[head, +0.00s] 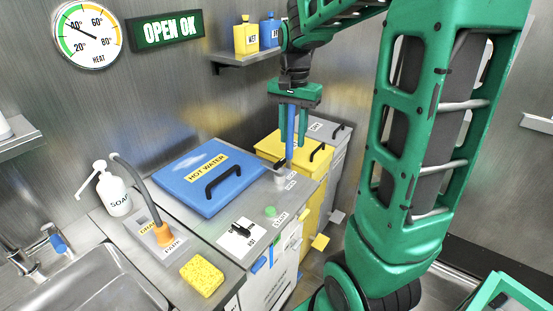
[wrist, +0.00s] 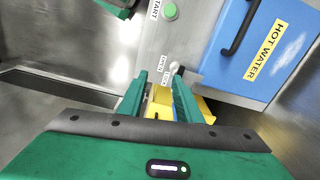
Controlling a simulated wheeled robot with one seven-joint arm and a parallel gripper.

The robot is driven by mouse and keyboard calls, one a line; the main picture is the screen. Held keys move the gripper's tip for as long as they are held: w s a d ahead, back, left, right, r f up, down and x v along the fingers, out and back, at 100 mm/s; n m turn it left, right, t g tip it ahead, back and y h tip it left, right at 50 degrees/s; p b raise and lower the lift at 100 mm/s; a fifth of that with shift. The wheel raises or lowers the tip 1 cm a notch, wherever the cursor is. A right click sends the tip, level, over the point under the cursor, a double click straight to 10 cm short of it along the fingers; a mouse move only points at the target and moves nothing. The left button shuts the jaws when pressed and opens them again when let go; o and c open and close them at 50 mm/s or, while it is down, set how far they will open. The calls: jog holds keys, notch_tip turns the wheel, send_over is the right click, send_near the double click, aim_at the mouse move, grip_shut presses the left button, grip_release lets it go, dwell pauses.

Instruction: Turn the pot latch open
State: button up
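The pot has a flat blue lid (head: 207,182) labelled HOT WATER with a black handle; it is closed, and it also shows in the wrist view (wrist: 243,62). My gripper (head: 293,142) points down above the latch. Its green fingers are apart in the wrist view (wrist: 160,82), and the latch appears near the right fingertip. Contact cannot be told. A blue strip between the fingers is unclear.
A green START button (head: 270,211) and a black switch (head: 241,228) are on the counter. Yellow (head: 297,150) and grey (head: 328,130) bins stand behind the latch. A hose (head: 162,233), sponge (head: 202,276) and soap bottle (head: 116,194) are left. The wall sign (head: 166,31) reads OPEN OK.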

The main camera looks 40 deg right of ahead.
jog(key=m, duration=0.1)
send_over(279, 162)
jog(key=f, duration=0.1)
notch_tip(279, 162, down, 11)
jog(key=shift+a+r, duration=0.1)
jog(key=shift+r, duration=0.1)
grip_shut()
